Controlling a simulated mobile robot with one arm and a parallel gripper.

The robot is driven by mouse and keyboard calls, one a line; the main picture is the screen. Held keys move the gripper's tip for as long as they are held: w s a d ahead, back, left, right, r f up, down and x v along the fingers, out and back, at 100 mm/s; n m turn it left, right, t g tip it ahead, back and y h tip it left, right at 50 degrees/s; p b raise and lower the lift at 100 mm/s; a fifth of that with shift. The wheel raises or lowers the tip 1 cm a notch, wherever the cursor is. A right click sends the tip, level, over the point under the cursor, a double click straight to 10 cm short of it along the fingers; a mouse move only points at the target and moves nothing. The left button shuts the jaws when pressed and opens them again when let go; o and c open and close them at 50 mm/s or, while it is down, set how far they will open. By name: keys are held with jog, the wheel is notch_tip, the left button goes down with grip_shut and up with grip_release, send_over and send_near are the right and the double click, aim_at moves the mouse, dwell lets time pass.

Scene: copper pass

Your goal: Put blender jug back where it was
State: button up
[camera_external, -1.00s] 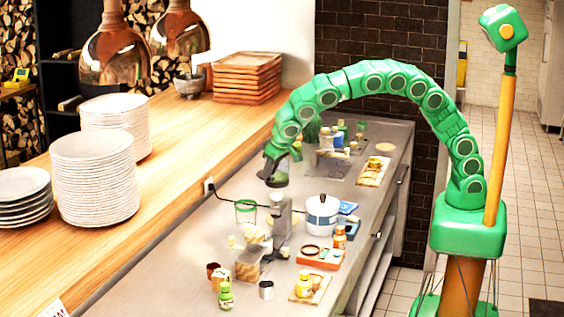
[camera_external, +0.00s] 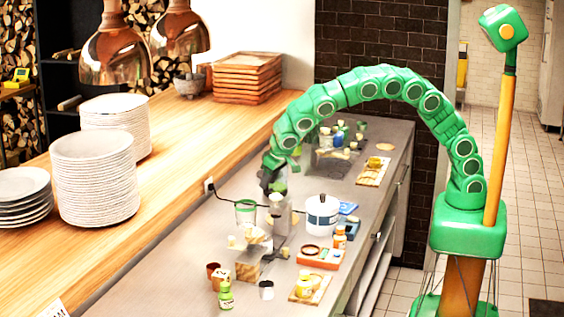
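My gripper (camera_external: 271,184) is low over the left part of the steel counter, at the end of my green arm. A greyish, partly see-through shape, perhaps the blender jug (camera_external: 280,186), shows right beside its dark fingers. I cannot tell whether the fingers are closed on it. Directly below stands a grey upright unit (camera_external: 281,215), perhaps the blender base. I cannot tell whether the shape touches it. A clear container with a green rim (camera_external: 245,212) stands just left of the unit, apart from the gripper.
A white pot (camera_external: 322,217) stands right of the grey unit. An orange tray (camera_external: 319,258), a wooden block (camera_external: 249,265) and small bottles crowd the front. Trays and jars fill the back. Copper lamps (camera_external: 115,50) hang over the wooden pass.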

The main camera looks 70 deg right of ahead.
jog(key=shift+o, duration=0.2)
jog(key=shift+r, duration=0.15)
jog(key=v, duration=1.1)
jog(key=shift+r, duration=0.4)
jog(key=shift+s+a, duration=0.1)
jog(key=shift+s, duration=0.05)
